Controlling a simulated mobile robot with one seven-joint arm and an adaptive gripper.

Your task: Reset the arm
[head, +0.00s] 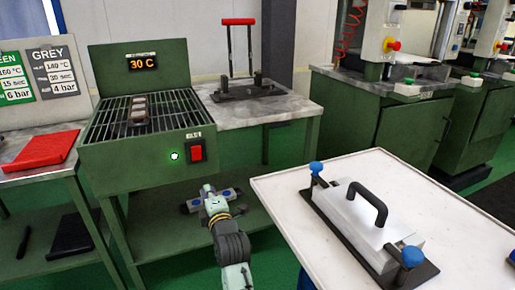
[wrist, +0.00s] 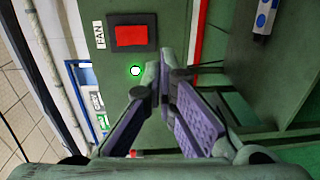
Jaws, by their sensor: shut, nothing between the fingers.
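My gripper (wrist: 158,70) is shut and empty in the wrist view, its purple-padded fingers meeting at the tips. It points at the green front panel of the grille unit. The red FAN switch (wrist: 131,36) and a lit green lamp (wrist: 135,71) lie just beyond the fingertips, apart from them as far as I can tell. In the head view my gripper (head: 209,190) is low in front of the unit, below the red switch (head: 196,153). My arm reaches up from the bottom edge.
The green grille unit (head: 150,162) reads 30 C, with a small brownish block (head: 138,108) on its grille. A lever press (head: 248,88) stands behind right. A white table (head: 285,185) with a clamped metal mould (head: 350,215) is close on the right. A red slab (head: 45,149) lies left.

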